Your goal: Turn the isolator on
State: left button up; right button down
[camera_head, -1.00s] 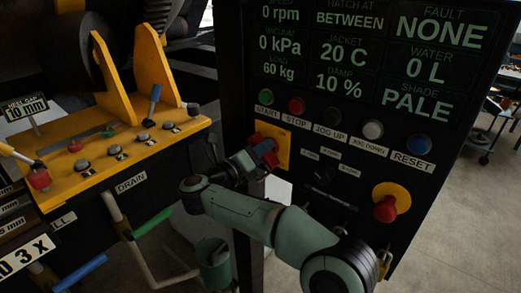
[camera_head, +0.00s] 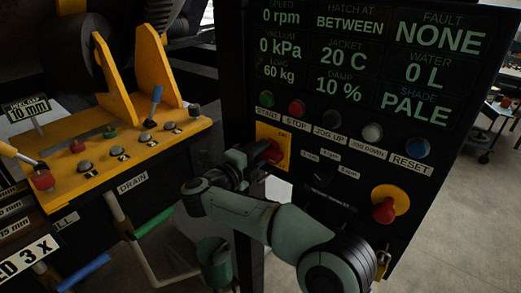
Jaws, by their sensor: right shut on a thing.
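The isolator is a red handle (camera_head: 268,152) on a yellow plate (camera_head: 284,138), on the black control panel (camera_head: 385,165) below the START and STOP buttons. My right gripper (camera_head: 256,156) reaches it from the left and is shut on the red handle. The fingers and wrist hide part of the handle and the plate's lower left, so its exact angle is hard to read. My left gripper is out of view.
A red mushroom button on a yellow disc (camera_head: 398,197) sits lower right on the panel. Coloured push buttons (camera_head: 372,132) line the row under the display. At left stands a yellow lever console (camera_head: 100,165), with pipes and green and blue handles below.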

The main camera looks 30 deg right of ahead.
jog(key=n+p, duration=0.1)
jog(key=n, duration=0.3)
jog(key=shift+n, duration=0.3)
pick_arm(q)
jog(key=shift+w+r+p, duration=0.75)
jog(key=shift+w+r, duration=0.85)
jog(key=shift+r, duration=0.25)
pick_arm(e)
jog(key=shift+s+f+n, duration=0.1)
jog(key=shift+f+n, duration=0.1)
jog(key=shift+n, duration=1.7)
jog(key=c, duration=0.9)
grip_release()
